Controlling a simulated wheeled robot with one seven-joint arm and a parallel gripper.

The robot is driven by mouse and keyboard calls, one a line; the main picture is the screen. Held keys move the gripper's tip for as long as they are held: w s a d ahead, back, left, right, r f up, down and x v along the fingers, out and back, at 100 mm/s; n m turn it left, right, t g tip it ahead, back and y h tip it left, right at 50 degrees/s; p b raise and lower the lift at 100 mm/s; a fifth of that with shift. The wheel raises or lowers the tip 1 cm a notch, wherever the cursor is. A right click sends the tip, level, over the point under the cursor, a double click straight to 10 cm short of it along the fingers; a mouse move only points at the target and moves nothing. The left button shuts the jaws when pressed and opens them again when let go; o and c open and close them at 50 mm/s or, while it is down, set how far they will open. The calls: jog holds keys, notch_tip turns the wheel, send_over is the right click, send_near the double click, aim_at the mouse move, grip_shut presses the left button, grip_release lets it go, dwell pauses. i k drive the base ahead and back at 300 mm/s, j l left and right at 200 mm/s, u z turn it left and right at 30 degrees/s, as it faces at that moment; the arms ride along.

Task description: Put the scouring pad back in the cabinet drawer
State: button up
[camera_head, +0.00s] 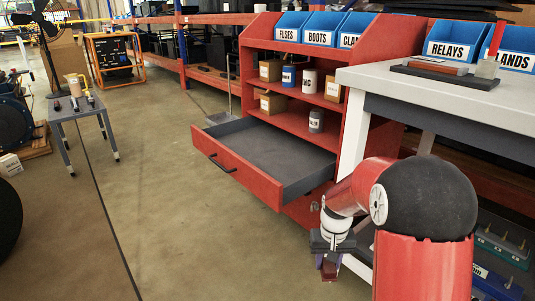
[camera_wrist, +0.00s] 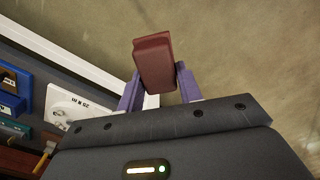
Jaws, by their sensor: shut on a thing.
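The scouring pad, a dark red block (camera_wrist: 153,62), is held between the two purple fingers of my gripper (camera_wrist: 158,85) in the wrist view. In the head view my gripper (camera_head: 329,262) points down in front of the workbench, with the pad (camera_head: 329,271) small and dark at its tips. The red cabinet's drawer (camera_head: 236,170) is pulled open, and its grey floor looks empty. My gripper is to the right of the drawer and nearer to me, apart from it.
The white-topped workbench (camera_head: 440,91) stands at the right, close to my arm, with a tray (camera_head: 445,75) on top. Cabinet shelves (camera_head: 295,122) above the drawer hold boxes and cans. A small grey table (camera_head: 75,107) stands at far left. The floor left of the drawer is clear.

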aim_at(256, 159)
jog(key=i+j+u, duration=0.2)
jog(key=j+u, duration=0.15)
jog(key=i+j+u, duration=0.35)
jog(key=k+j, duration=0.05)
jog(key=j, duration=0.05)
